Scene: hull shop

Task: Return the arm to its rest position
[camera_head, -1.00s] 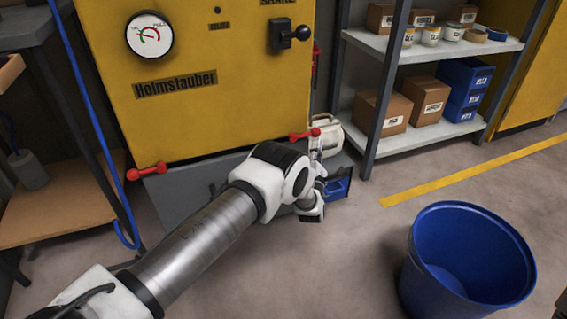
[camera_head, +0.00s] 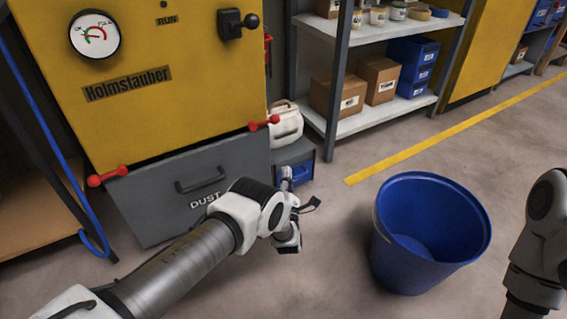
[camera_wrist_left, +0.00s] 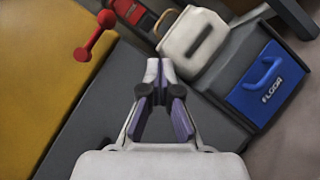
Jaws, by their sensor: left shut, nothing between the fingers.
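My left arm comes in from the lower left in the head view. Its gripper (camera_head: 287,179) is in front of the dust drawer's right end, pointing away from me. In the left wrist view the left gripper (camera_wrist_left: 160,70) has its fingertips together with nothing between them. Part of my right arm (camera_head: 541,240) shows at the right edge of the head view; its gripper is out of view.
A yellow machine (camera_head: 180,110) with red clamps and a grey drawer (camera_head: 150,205) marked DUST stands ahead. A white canister (camera_head: 286,124) and a blue-fronted box (camera_head: 303,171) are beside it. A blue bin (camera_head: 388,240) stands on open floor. A shelf (camera_head: 365,121) is behind.

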